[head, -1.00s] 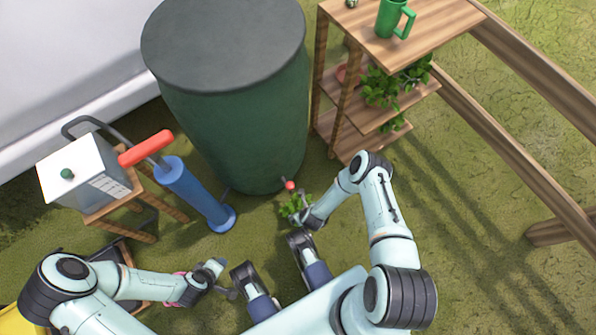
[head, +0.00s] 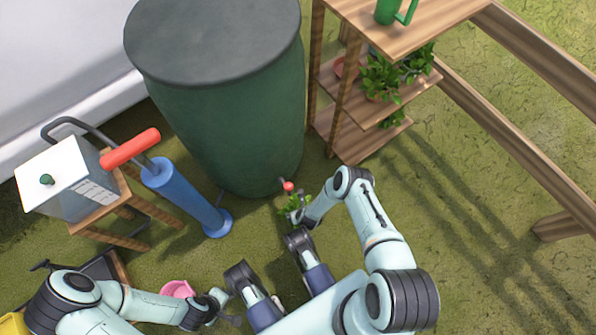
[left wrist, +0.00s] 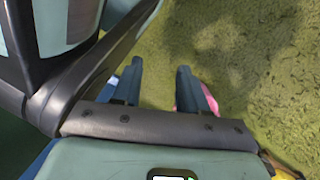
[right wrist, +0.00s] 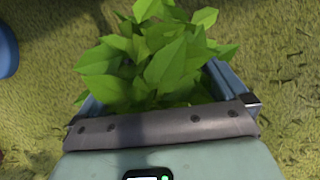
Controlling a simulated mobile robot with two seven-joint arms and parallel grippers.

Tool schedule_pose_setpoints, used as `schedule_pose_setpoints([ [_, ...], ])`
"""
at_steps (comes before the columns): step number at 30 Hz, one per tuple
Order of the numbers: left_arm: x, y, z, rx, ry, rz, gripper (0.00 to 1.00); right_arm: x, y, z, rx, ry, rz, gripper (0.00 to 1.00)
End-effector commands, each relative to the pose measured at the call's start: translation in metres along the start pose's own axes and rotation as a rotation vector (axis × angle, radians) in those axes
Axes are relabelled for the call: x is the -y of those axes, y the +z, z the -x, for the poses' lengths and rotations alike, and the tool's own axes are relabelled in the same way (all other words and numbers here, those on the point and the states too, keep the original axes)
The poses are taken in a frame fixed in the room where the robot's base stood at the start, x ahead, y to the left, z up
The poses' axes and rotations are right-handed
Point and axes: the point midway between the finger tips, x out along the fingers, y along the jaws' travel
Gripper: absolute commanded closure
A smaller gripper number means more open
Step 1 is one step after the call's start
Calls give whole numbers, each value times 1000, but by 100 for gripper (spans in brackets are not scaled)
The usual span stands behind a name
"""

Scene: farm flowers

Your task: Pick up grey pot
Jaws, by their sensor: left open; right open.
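No grey pot shows clearly in any view. A green leafy plant (head: 293,204) stands on the grass beside the dark green barrel. In the right wrist view, the plant's leaves (right wrist: 155,60) fill the space between the fingers and hide whatever is beneath them, so I cannot tell if a pot is there. My right gripper (head: 298,214) is open around the leaves. My left gripper (head: 226,304) is open over the grass, right of a pink pot (head: 177,289). In the left wrist view, pink (left wrist: 208,98) shows behind one finger.
The large barrel (head: 225,110) stands just behind the plant. A blue pump (head: 187,195) with a red handle and a small wooden stand with a grey box (head: 75,180) are at left. A wooden shelf (head: 375,125) is at right. Open grass lies further right.

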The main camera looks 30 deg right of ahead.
Motion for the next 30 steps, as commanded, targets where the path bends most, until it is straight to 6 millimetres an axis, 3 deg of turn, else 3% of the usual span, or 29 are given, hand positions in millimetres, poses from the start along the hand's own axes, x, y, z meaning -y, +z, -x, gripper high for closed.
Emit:
schedule_pose_setpoints([
  [7, 23, 29, -19, 108, -46, 34, 57, -2, -2, -32, 1, 1, 1, 0],
  [17, 27, 35, -20, 127, -55, 39, 57, -1, -2, -36, 0, 0, 0, 0],
  [21, 27, 34, -20, 126, -54, 38, 57, -1, -2, -36, 0, 0, 0, 46],
  [30, 26, 33, -19, 122, -52, 37, 57, -1, -1, -34, 1, 0, 0, 46],
])
